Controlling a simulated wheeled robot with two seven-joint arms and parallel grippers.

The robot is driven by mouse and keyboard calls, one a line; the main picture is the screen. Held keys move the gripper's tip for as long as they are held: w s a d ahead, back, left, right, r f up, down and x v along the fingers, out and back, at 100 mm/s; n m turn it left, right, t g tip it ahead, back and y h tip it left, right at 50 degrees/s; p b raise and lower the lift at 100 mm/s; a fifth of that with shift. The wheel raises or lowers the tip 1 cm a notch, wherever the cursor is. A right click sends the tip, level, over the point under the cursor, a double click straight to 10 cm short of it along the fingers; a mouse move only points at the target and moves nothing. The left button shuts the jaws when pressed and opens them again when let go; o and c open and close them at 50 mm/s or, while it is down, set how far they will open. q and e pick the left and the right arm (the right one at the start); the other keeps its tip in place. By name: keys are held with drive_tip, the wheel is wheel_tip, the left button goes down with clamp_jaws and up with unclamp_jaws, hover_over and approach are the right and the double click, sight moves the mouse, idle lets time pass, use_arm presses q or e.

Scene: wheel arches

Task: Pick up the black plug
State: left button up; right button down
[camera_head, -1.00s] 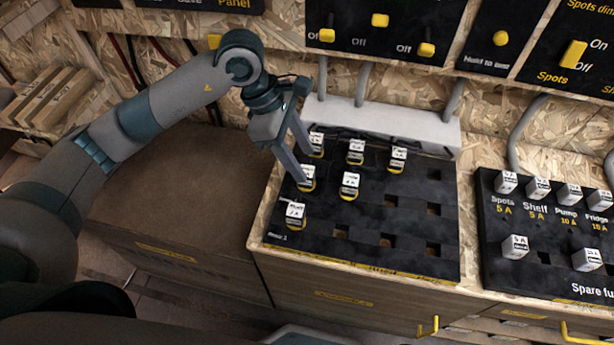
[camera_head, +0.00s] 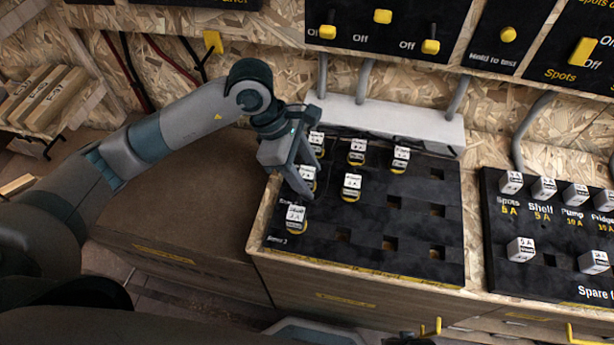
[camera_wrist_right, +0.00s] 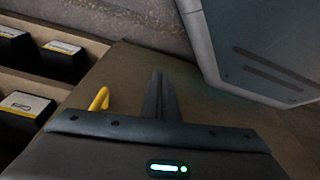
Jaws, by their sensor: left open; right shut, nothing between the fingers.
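A black board (camera_head: 400,230) on the bench holds several plugs with white labelled tops and yellow rings. No plug stands out as all black, so I cannot tell which is the black plug. My left gripper (camera_head: 311,182) is open over the board's left side. Its fingers are at the middle-left plug (camera_head: 307,174), which they partly hide. I cannot tell whether they touch it. Another plug (camera_head: 296,215) sits just in front, one (camera_head: 352,184) to the right. In the right wrist view my right gripper (camera_wrist_right: 160,82) is shut and empty.
A second black board (camera_head: 545,280) with white-topped fuses stands at the right. A grey conduit box (camera_head: 390,122) runs behind the plugs, below wall switches. A yellow hook (camera_wrist_right: 98,100) and black boxes (camera_wrist_right: 62,62) are near my right gripper.

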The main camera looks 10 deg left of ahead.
use_arm(q)
drive_tip(key=c, duration=1.1)
use_arm(e)
drive_tip(key=shift+s, duration=0.1)
use_arm(q)
drive_tip(key=shift+r, duration=0.15)
